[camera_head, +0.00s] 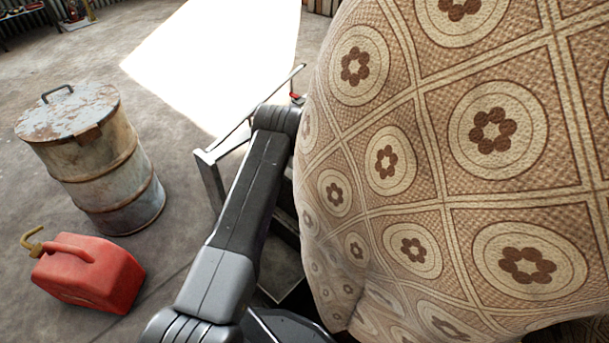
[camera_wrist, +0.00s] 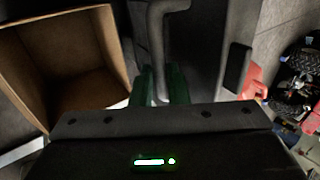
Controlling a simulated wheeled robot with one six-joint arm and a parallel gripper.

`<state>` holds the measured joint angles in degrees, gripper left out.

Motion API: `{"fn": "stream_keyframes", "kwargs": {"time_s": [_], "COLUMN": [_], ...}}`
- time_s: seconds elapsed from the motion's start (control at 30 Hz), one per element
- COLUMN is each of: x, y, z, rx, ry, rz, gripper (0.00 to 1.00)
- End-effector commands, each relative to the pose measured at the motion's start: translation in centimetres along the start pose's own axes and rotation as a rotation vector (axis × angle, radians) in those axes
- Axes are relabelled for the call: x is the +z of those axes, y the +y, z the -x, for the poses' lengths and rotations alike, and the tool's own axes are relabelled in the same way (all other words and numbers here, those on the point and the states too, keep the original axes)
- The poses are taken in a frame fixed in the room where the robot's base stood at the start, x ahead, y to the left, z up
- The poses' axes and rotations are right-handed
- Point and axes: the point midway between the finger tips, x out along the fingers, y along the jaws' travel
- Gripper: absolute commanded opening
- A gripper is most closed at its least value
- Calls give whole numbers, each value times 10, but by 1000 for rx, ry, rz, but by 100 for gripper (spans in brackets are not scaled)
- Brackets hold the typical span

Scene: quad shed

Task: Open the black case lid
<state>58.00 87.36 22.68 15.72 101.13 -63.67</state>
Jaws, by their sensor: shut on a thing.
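In the wrist view, a dark grey, flat-faced panel (camera_wrist: 200,50), which looks like part of the black case, stands in front of my gripper. A grey bar handle (camera_wrist: 157,45) bends down along it. My gripper (camera_wrist: 164,85) has green fingers on both sides of the handle's lower end and is shut on it. A separate black block (camera_wrist: 237,67) sits at the panel's right side. How far the lid is open cannot be told from this close. In the head view my arm reaches forward, and the gripper and case cannot be made out.
An open cardboard box (camera_wrist: 70,65) is close on the left in the wrist view; black wheels (camera_wrist: 297,75) lie right. In the head view a large patterned cloth-like surface (camera_head: 490,130) blocks the right side. A rusty barrel (camera_head: 95,165) and red fuel can (camera_head: 88,273) stand left.

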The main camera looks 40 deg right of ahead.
Motion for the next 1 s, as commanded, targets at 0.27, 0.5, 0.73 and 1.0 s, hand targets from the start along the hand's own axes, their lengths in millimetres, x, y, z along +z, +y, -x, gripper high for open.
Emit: {"fn": "stream_keyframes", "kwargs": {"time_s": [0.27, 0.5, 0.73, 1.0], "x": [1, 2, 2, 2], "y": [11, 18, 22, 23], "z": [-9, -9, -9, -10], "rx": [-67, -96, -105, -107], "ry": [-4, -5, -2, -2], "rz": [-3, -2, -4, -5], "gripper": [0, 0, 0, 0]}}
